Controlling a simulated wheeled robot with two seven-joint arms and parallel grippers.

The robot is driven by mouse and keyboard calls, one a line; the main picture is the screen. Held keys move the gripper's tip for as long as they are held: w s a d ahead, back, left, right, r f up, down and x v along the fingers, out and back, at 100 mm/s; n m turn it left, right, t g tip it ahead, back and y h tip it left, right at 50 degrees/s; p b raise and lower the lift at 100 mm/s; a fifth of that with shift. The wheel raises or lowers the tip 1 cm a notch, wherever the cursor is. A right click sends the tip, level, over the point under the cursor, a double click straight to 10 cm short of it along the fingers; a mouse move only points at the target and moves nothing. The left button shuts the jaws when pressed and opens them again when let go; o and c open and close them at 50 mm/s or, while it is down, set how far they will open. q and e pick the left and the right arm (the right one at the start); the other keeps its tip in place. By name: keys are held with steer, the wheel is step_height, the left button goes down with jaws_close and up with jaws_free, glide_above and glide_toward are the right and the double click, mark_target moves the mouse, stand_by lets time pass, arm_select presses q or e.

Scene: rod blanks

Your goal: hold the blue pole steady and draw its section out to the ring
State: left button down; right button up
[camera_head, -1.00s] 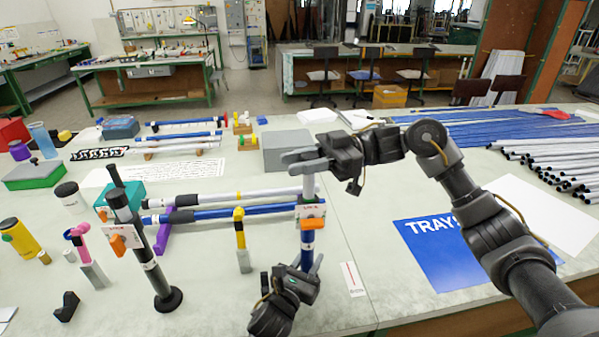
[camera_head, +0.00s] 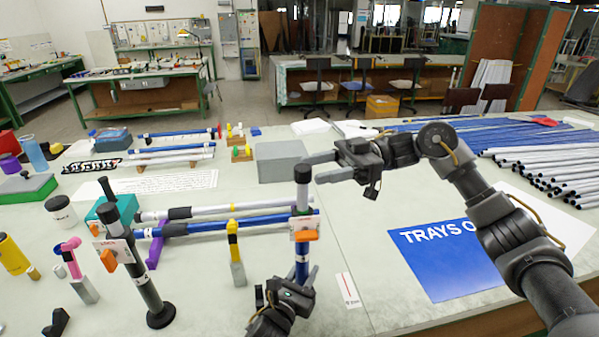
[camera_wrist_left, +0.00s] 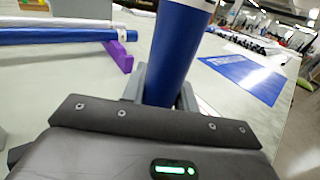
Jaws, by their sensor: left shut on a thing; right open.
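The blue pole (camera_head: 302,266) stands upright on the bench. Its pale section (camera_head: 303,198) rises from an orange clamp (camera_head: 304,236) with a white tag and ends in a black cap. My left gripper (camera_head: 302,279) is shut on the lower blue tube. The left wrist view shows the blue tube (camera_wrist_left: 180,50) between its fingers. My right gripper (camera_head: 322,168) is open, beside the black cap on the right and apart from the section.
A dark pole (camera_head: 140,277) with an orange clamp stands on a round base at left. Blue and white poles (camera_head: 240,222) lie on a purple rest behind. A yellow-topped tool (camera_head: 235,255) stands between.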

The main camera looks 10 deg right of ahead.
steer(key=v, duration=0.6)
arm_select(q)
steer(key=c, duration=1)
jaws_free()
steer(key=shift+s+f, duration=0.1)
